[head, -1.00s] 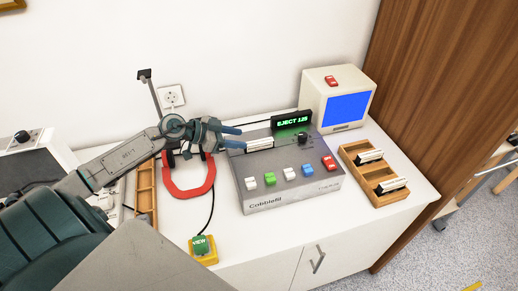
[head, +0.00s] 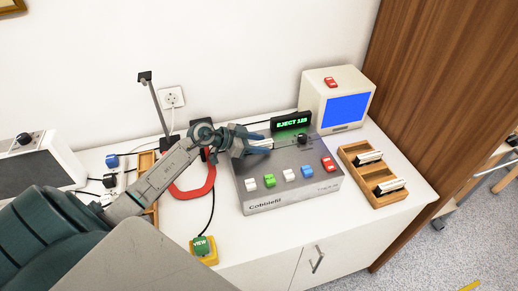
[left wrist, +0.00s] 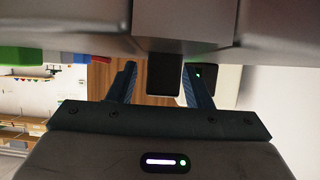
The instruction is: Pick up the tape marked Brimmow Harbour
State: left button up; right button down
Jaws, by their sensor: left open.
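A white-edged tape (head: 263,143) stands in the slot at the back left of the grey Cobblefil deck (head: 290,205); my gripper partly hides it and its label cannot be read. Two more white-edged tapes, one farther back (head: 369,157) and one nearer (head: 390,185), sit in the wooden rack (head: 381,200) at the right; their labels are too small to read. My left gripper (head: 264,141) is open, with its blue fingers at the slotted tape. In the left wrist view a dark block (left wrist: 164,75) shows between the open fingers (left wrist: 160,80). My right gripper is out of view.
A display (head: 291,123) reading EJECT 125 stands behind the deck's knob. A cream monitor (head: 315,100) with a blue screen is behind right. A red U-shaped thing (head: 192,194) and a yellow-based VIEW button (head: 204,252) lie left of the deck. Front table space is clear.

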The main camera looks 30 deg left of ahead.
pick_arm(q)
jog(key=shift+c, duration=0.4)
grip_shut()
